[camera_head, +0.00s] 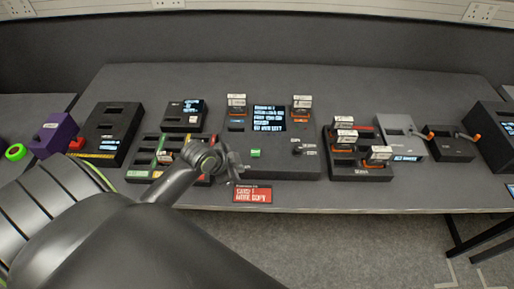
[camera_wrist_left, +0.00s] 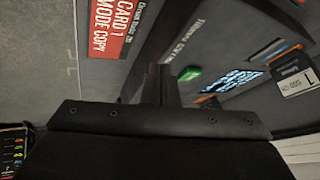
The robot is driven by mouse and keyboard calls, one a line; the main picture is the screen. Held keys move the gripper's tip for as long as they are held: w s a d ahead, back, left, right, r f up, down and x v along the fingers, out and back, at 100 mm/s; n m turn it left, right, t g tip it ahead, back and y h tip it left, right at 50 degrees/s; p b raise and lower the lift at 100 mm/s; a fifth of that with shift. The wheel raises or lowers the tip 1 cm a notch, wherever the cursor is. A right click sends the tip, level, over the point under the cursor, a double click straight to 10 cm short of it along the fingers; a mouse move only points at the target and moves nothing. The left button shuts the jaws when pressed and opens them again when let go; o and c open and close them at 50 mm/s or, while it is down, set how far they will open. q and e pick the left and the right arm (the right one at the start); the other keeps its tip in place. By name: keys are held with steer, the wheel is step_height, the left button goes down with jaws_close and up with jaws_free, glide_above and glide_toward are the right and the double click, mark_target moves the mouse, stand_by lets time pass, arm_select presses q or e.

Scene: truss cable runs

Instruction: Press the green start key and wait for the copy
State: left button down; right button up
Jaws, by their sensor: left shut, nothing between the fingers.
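The green start key (camera_head: 255,153) is on the front left part of a black copy unit (camera_head: 285,165) in the middle of the table. The unit has a lit screen (camera_head: 269,118) with text too small to read, and two cards (camera_head: 236,103) (camera_head: 301,104) stand in its top slots. My left gripper (camera_head: 234,168) is shut and empty, just left of and in front of the key, apart from it in the picture. In the left wrist view the green key (camera_wrist_left: 189,74) shows just beyond the shut fingers (camera_wrist_left: 160,85). My right gripper is not in view.
A red card sign (camera_head: 253,194) reading "CARD 1 MODE COPY" is at the table's front edge. A black rack with several cards (camera_head: 360,172) stands right of the unit. A slotted tray (camera_head: 140,163) is at left, partly behind my arm. Other devices stand on both sides.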

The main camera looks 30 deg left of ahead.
arm_select(q)
steer(key=w+a+r+m+t+h, duration=0.1)
steer(key=w+r+m+h, duration=0.1)
steer(key=w+r+m, duration=0.3)
steer(key=w+r, duration=0.4)
steer(key=shift+w+r+t, duration=0.15)
steer(key=shift+r+t, duration=0.1)
steer(key=shift+t, duration=0.05)
steer(key=shift+f, duration=0.1)
steer(key=b, duration=0.7)
glide_above(252, 153)
step_height(252, 153, down, 7)
steer(key=shift+f, duration=0.85)
stand_by(0.6)
steer(key=shift+f+b, duration=0.4)
